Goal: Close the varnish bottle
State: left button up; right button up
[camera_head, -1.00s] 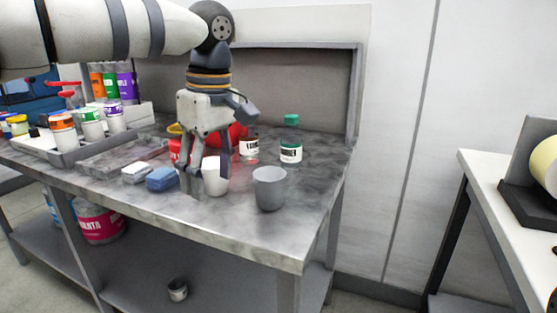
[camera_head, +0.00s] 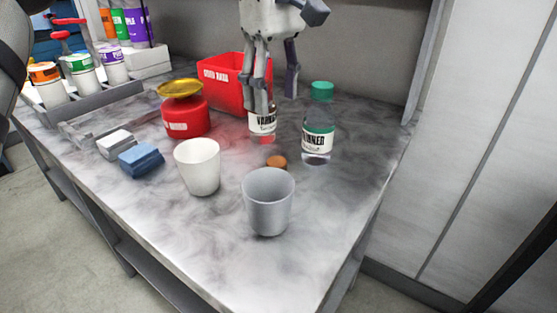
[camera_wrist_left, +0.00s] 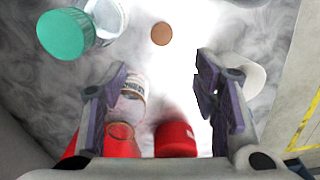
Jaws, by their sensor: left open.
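The varnish bottle (camera_head: 263,125) is a small clear bottle with a white label, standing on the marbled table; its top is hidden behind my left gripper in the head view. It also shows in the left wrist view (camera_wrist_left: 131,106), left of centre between the fingers. An orange-brown round cap (camera_head: 277,161) lies on the table in front of the bottle; the left wrist view shows it too (camera_wrist_left: 161,34). My left gripper (camera_head: 275,98) is open and empty, pointing down at the bottle. I cannot tell whether a finger touches it. My right gripper is not in view.
A green-capped thinner bottle (camera_head: 318,140) stands right of the varnish. A red bin (camera_head: 222,78) and red can with yellow lid (camera_head: 184,115) stand left. A white cup (camera_head: 198,168) and grey cup (camera_head: 268,205) are in front. The front right table is clear.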

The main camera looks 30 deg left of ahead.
pick_arm(q)
send_over(277, 162)
jog(key=f, duration=0.7)
jog(key=shift+w+a, duration=0.35)
jog(key=shift+w, duration=0.05)
jog(key=f, duration=0.5)
jog(key=shift+s+d+f+p, duration=0.1)
jog(key=shift+s+d+p, duration=0.2)
jog(key=shift+s+d, duration=0.05)
jog(key=c, duration=0.8)
